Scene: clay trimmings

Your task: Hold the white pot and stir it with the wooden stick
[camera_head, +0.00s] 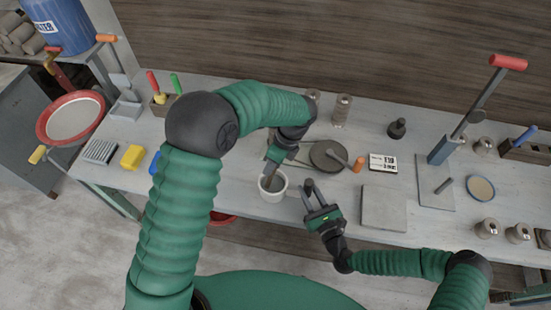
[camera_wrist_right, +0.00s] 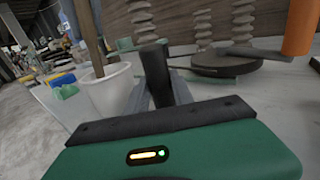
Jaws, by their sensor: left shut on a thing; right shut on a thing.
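The white pot (camera_head: 284,192) stands upright near the front edge of the workbench, with grey contents inside. It also shows in the right wrist view (camera_wrist_right: 112,92). My left gripper (camera_head: 276,155) is above the pot, shut on the wooden stick (camera_head: 269,176). The stick's lower end is inside the pot, and it rises out of the pot in the right wrist view (camera_wrist_right: 91,38).
A dark round disc (camera_head: 328,156) with an orange-handled tool (camera_head: 358,164) lies behind my right gripper. A grey slab (camera_head: 384,208) and a label card (camera_head: 383,163) are to the right. A yellow block (camera_head: 132,157) and a red-rimmed basin (camera_head: 72,118) are to the left.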

